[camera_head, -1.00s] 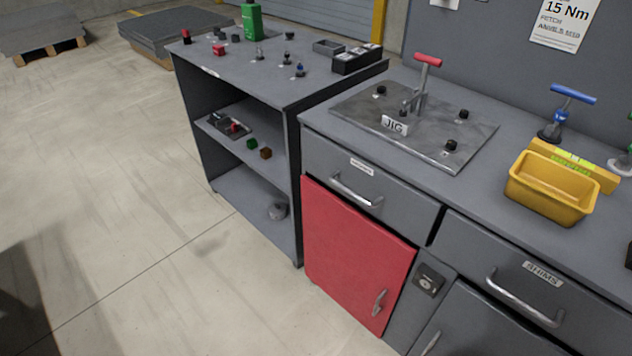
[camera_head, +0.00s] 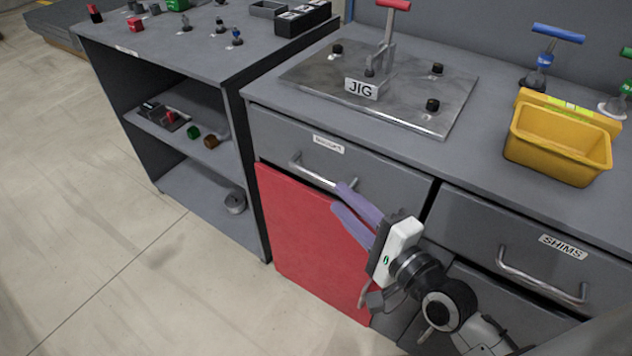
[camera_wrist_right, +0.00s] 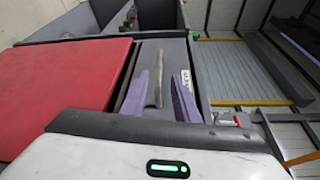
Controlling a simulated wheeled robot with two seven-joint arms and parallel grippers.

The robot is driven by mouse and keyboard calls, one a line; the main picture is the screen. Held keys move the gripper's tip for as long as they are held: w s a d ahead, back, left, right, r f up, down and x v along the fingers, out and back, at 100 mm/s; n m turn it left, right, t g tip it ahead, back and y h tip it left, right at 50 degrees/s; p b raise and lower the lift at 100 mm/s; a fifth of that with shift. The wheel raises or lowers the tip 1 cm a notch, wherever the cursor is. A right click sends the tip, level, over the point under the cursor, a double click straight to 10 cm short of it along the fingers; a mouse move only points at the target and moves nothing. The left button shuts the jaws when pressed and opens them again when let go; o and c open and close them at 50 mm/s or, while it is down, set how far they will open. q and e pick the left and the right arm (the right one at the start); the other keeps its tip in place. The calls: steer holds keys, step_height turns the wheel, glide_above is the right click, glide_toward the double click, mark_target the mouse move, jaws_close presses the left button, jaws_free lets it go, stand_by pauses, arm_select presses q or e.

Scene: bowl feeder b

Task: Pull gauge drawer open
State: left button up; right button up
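The drawer (camera_head: 388,178) under the jig top is grey, with a small label (camera_head: 328,144) too blurred to read. Its front looks flush with the cabinet, so it appears closed. Its silver bar handle (camera_head: 318,174) runs across the front. My right gripper (camera_head: 340,196) has two purple fingers, spread apart, at the right end of this handle. In the right wrist view the handle (camera_wrist_right: 157,78) shows between the open fingers (camera_wrist_right: 162,84); I cannot tell whether they touch it. My left gripper is not in view.
A red cabinet door (camera_head: 310,240) is directly below the drawer. The drawer labelled SHIMS (camera_head: 470,225) is to the right. On top are a jig plate (camera_head: 310,75) and a yellow bin (camera_head: 555,155). A shelf unit (camera_head: 245,165) stands left. The floor in front is free.

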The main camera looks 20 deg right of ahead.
mark_target(320, 180)
steer(key=x, duration=0.9)
steer(key=shift+w+a+f, duration=0.1)
steer(key=shift+w, duration=0.3)
jaws_close()
